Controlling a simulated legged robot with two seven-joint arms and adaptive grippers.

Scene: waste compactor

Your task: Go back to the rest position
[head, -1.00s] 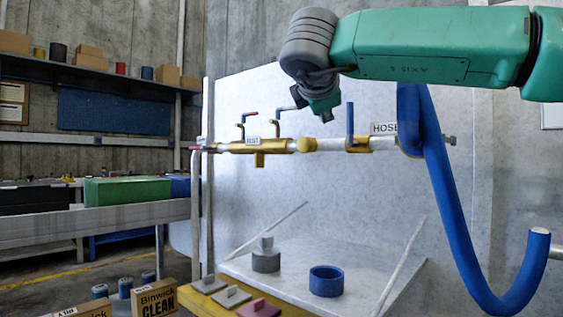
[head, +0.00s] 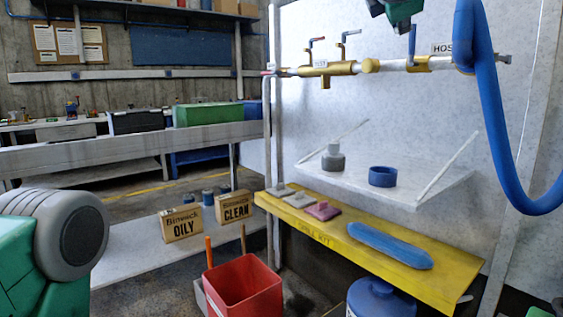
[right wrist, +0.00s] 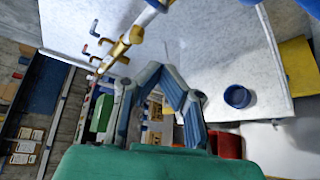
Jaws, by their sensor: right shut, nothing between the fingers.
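My right gripper (right wrist: 161,76) shows in the right wrist view, its two blue-grey fingers shut and empty in front of the green wrist. It points past the brass and white pipe (right wrist: 115,52) and is apart from the blue ring (right wrist: 237,96). In the head view only a green end part of my right arm (head: 400,8) shows at the top edge, above the pipe (head: 340,68); the fingers are not clear there. A green and grey link of my left arm (head: 60,240) fills the lower left corner. My left gripper is out of frame.
A blue hose (head: 490,110) hangs at the right. Below are a yellow bench (head: 330,238) with a blue pad, a red bin (head: 245,285), a blue container (head: 380,300) and two Binwick boxes (head: 182,223).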

